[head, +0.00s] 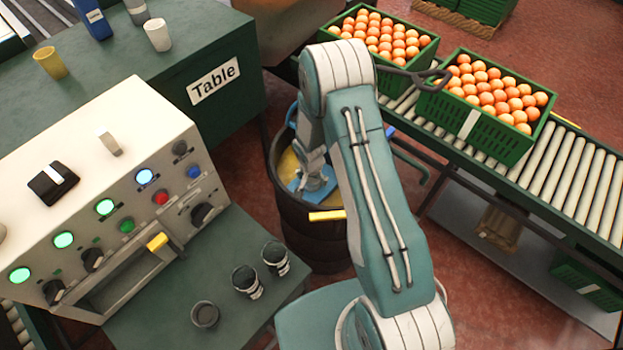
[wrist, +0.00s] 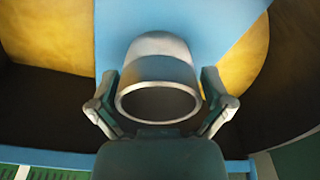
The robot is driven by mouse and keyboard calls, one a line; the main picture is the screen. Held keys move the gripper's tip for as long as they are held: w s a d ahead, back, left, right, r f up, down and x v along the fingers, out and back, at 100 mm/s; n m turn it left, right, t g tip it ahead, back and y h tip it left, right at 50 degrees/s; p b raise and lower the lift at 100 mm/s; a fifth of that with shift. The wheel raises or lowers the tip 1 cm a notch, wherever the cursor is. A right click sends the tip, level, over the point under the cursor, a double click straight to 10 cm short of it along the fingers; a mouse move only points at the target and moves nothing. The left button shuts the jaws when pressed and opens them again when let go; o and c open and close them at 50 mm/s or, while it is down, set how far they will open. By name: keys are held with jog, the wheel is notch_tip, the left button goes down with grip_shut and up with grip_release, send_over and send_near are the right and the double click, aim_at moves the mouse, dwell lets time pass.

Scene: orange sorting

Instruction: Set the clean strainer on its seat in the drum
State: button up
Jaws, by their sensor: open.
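The dark drum (head: 308,240) stands open on the floor in the middle of the head view, with yellow and blue surfaces inside. My gripper (head: 314,178) reaches down into its mouth. In the wrist view my gripper (wrist: 160,76) is open, with one finger on each side of a grey metal cup-shaped piece (wrist: 158,62), which looks like the strainer. Its round rim faces the camera. It stands over a blue surface (wrist: 115,28) with yellow (wrist: 45,30) on both sides. I cannot tell whether the fingers touch it or how it is seated underneath.
A control box (head: 90,180) with lit buttons stands left of the drum, and black cups (head: 247,281) stand in front of it. A green table (head: 190,65) is behind. Orange crates (head: 487,135) sit on the roller conveyor (head: 570,165) at right. A yellow bar (head: 327,215) is at the drum's front rim.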

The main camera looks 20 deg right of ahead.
jog(key=s+r+n+t, duration=0.1)
jog(key=s+r, duration=0.2)
jog(key=r, duration=0.8)
jog(key=s+r+n, duration=0.1)
jog(key=s+r, duration=0.2)
jog(key=r, duration=0.8)
jog(key=s+r+n+t, duration=0.1)
jog(key=s+r, duration=0.2)
jog(key=r, duration=0.9)
jog(key=s+r+n+t, duration=0.1)
jog(key=s+r+n, duration=0.1)
jog(key=s+r, duration=0.3)
jog(key=s+r+n+t, duration=0.1)
jog(key=s+r, duration=0.4)
jog(key=s, duration=0.6)
jog(key=shift+s+r+n+y, duration=0.15)
jog(key=shift+n+y, duration=0.25)
